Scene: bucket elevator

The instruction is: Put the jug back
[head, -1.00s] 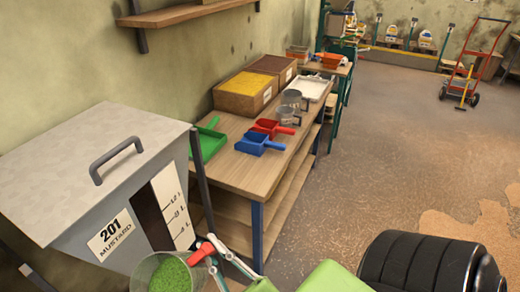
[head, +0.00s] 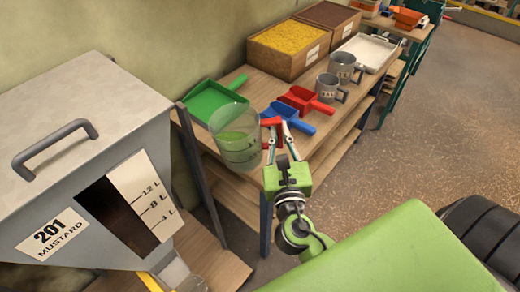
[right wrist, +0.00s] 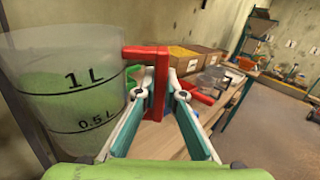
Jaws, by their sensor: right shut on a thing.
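The clear measuring jug (head: 236,155) with a red handle is in the head view, at or over the near end of the wooden bench (head: 325,150). It looks upright. My right gripper (head: 280,133) is shut on its red handle. The right wrist view shows the jug (right wrist: 80,110) left of my right gripper (right wrist: 158,85), with 1 L and 0.5 L marks. Green shows through its wall; I cannot tell whether this is contents or the scoop behind. I cannot tell whether its base touches the bench. My left gripper is not in view.
On the bench are a green scoop (head: 205,98), a blue scoop (head: 285,113), a red scoop (head: 303,99), two grey jugs (head: 343,66), a white tray (head: 367,52) and seed boxes (head: 288,50). The grey mustard hopper (head: 90,110) stands at left.

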